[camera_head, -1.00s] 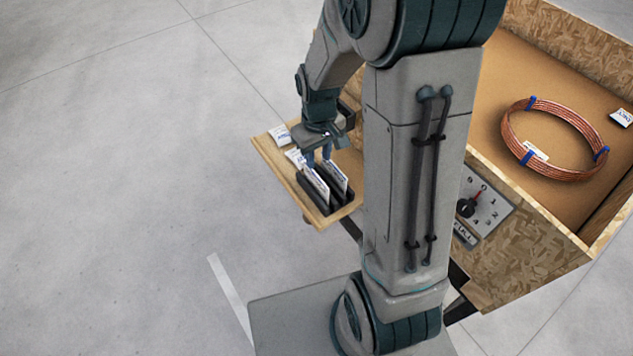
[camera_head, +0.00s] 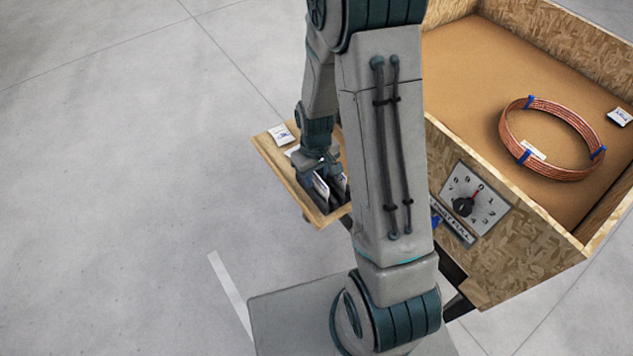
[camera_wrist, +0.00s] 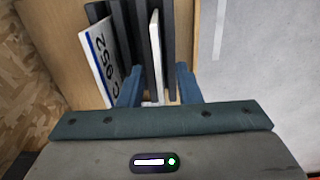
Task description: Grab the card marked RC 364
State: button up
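My gripper (camera_head: 327,174) is low over the card rack on the small wooden shelf. In the wrist view its two blue fingers (camera_wrist: 157,88) are open, one on each side of a white card (camera_wrist: 155,55) seen nearly edge-on. I cannot read that card's marking or tell whether the fingers touch it. The dark rack (camera_wrist: 171,35) has upright dividers around the cards. No lettering "RC 364" is readable in either view.
More white cards (camera_head: 281,135) lie on the wooden shelf (camera_head: 266,150) behind the rack. To the right stands a chipboard box (camera_head: 535,238) with a dial panel (camera_head: 474,198). It holds a copper tube coil (camera_head: 510,128) and a white label (camera_head: 620,117). The floor left of the shelf is clear.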

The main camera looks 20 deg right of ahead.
grip_shut()
jog(key=shift+r, duration=0.1)
